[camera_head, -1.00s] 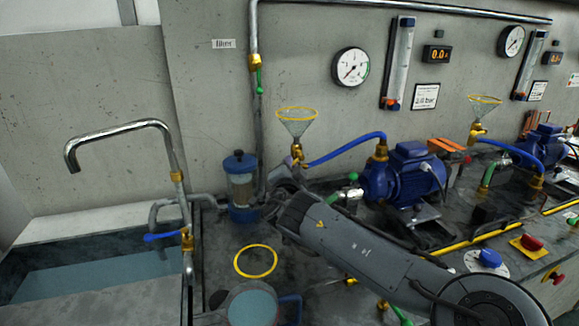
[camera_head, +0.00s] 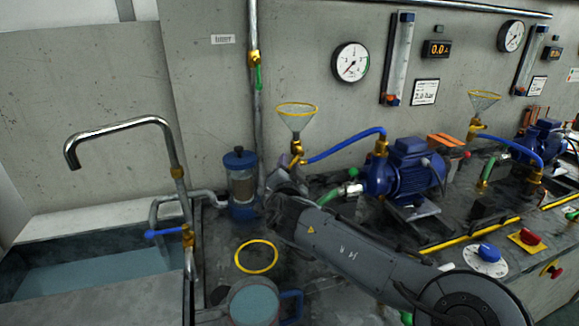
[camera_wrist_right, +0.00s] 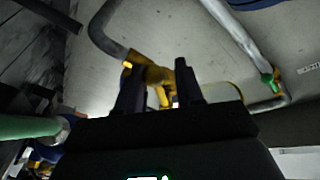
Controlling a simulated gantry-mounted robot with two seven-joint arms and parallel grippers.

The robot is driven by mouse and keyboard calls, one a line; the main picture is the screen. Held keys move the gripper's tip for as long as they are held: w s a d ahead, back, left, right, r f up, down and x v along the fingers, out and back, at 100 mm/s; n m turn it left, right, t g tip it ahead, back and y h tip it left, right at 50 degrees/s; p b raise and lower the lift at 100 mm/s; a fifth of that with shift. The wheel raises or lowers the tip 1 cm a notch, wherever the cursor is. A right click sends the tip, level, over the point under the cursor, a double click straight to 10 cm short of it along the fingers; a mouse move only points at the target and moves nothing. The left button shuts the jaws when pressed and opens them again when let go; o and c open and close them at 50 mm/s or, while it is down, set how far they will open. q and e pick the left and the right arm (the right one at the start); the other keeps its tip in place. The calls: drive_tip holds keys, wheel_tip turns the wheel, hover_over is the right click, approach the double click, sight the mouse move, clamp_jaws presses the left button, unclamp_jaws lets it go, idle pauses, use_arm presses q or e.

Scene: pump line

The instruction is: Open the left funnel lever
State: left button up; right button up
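The left funnel (camera_head: 296,118) is a clear cone with a yellow rim, standing in front of the wall. Below it is a brass valve (camera_head: 297,147) joined to a blue hose. My right gripper (camera_head: 291,166) is just under this valve, and its fingers are small and partly hidden in the head view. In the right wrist view, the two dark fingers (camera_wrist_right: 159,92) are apart, with the brass fitting (camera_wrist_right: 150,74) beyond and between their tips. I cannot tell the lever's exact position or whether a finger touches it. My left gripper is not in view.
A blue-capped filter (camera_head: 241,183) stands left of my right gripper. A blue pump (camera_head: 405,170) is to the right, close to my forearm. A mug (camera_head: 232,312) and a yellow ring (camera_head: 257,242) are on the counter in front. A sink with a tap (camera_head: 172,150) is at left.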

drive_tip(key=shift+d+r, duration=0.15)
drive_tip(key=shift+d, duration=0.05)
drive_tip(key=shift+s, duration=0.15)
drive_tip(key=s+f+p, duration=0.1)
drive_tip(key=s+p, duration=0.3)
drive_tip(key=s, duration=0.6)
drive_tip(key=shift+s+a, duration=0.25)
drive_tip(key=shift+a, duration=0.2)
